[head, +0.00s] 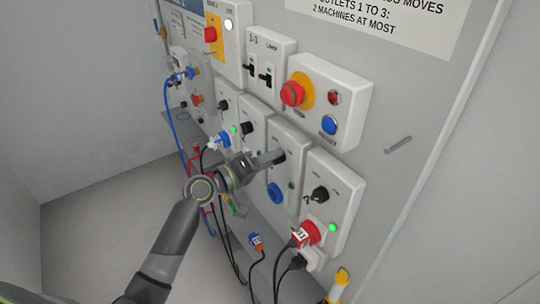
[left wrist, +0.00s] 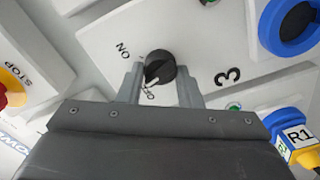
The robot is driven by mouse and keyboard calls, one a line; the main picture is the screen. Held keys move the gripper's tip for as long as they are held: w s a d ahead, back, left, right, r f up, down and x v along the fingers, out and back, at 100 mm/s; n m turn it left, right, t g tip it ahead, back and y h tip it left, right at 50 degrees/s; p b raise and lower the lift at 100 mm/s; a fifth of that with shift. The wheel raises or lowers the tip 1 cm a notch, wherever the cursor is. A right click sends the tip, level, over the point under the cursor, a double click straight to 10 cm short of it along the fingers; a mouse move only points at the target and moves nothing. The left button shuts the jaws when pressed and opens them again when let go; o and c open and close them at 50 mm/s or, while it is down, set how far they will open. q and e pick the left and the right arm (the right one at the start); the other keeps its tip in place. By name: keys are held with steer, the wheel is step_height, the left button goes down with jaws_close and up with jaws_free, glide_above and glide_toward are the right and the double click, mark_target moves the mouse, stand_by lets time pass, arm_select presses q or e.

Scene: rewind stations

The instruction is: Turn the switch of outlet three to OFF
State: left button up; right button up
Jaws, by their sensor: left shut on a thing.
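Outlet three is a light panel (left wrist: 205,45) marked "3" in the left wrist view, and its panel also shows in the head view (head: 300,147). Its black rotary switch (left wrist: 160,66) has a white mark that points toward the word OFF. The word ON is to the upper left of the knob. My left gripper (left wrist: 159,72) has its fingers on either side of the knob and is shut on it. In the head view my left gripper (head: 275,157) reaches the panel and hides the switch. My right gripper is not in view.
A blue socket (left wrist: 292,25) is on the same panel, empty. A blue plug tagged R1 (left wrist: 292,137) is beside it on a neighbouring panel. To the right is a panel with a lit green lamp (head: 332,227) and a red plug (head: 303,235). Cables hang below.

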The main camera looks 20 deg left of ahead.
arm_select(q)
steer(key=n+p, duration=0.2)
steer(key=n, duration=0.3)
steer(key=shift+f+n, duration=0.1)
steer(key=shift+n, duration=0.3)
stand_by(0.4)
steer(key=o, duration=1)
steer(key=shift+b+v, duration=3.15)
steer(key=shift+v, duration=5.55)
steer(key=shift+f, duration=0.1)
